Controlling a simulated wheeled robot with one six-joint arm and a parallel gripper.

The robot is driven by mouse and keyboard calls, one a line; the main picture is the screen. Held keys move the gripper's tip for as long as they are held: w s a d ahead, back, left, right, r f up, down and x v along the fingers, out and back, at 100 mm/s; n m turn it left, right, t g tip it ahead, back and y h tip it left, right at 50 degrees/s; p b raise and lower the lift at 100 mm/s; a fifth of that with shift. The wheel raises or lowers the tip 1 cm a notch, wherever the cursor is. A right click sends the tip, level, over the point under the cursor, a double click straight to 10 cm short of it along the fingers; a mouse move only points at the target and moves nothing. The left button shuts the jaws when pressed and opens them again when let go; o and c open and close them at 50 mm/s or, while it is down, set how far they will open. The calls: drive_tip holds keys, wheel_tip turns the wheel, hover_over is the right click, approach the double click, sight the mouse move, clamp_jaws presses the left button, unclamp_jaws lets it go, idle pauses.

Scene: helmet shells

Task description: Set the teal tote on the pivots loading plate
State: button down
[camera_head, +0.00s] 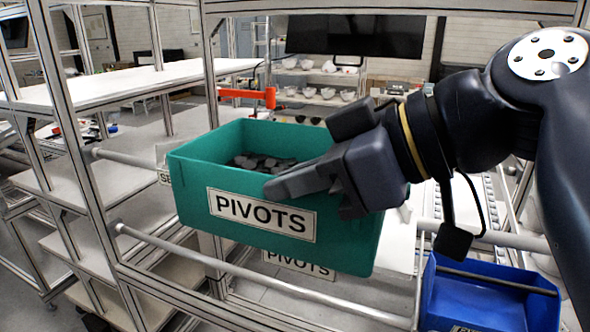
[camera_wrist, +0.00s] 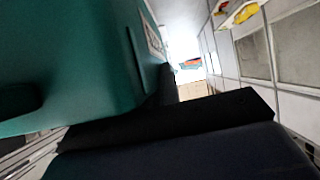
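The teal tote (camera_head: 190,205) bears a white PIVOTS label and has small dark parts inside. It is tilted and appears held up in front of the rack. My gripper (camera_head: 285,182) is at its right side, one finger lying along the outside of the front wall near the top rim. The other finger is hidden, so the grip is judged from the tote's pose. In the wrist view the tote (camera_wrist: 70,60) fills the left side, close to the gripper. The loading plate (camera_head: 400,240) seems to be the pale surface behind the tote, mostly hidden; a second PIVOTS label (camera_head: 298,265) shows below the tote.
A blue bin (camera_head: 485,300) sits at the lower right. A metal rail (camera_head: 250,275) crosses in front, and rack posts (camera_head: 75,130) stand at the left. A red-orange clamp-like part (camera_head: 248,96) is behind the tote. White shelves (camera_head: 130,82) extend to the left.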

drive_tip(key=w+d+p, duration=0.1)
drive_tip(key=w, duration=0.2)
drive_tip(key=w+d+p, duration=0.1)
drive_tip(key=w, duration=0.2)
drive_tip(key=w+d+p, duration=0.1)
drive_tip(key=w, duration=0.3)
drive_tip(key=shift+w+d+f, duration=0.1)
drive_tip(key=shift+d+f, duration=0.2)
wheel_tip(320, 180, down, 3)
drive_tip(key=b, duration=0.3)
drive_tip(key=shift+w+f, duration=0.1)
drive_tip(key=shift+f, duration=0.05)
drive_tip(key=shift+f+b, duration=1.55)
drive_tip(key=shift+b, duration=0.05)
drive_tip(key=c, duration=1.6)
unclamp_jaws()
drive_tip(key=shift+d, duration=0.1)
drive_tip(key=shift+o, duration=0.2)
drive_tip(key=b+v, duration=0.1)
drive_tip(key=v, duration=0.9)
drive_tip(key=shift+d+r, duration=0.2)
drive_tip(key=shift+d, duration=0.15)
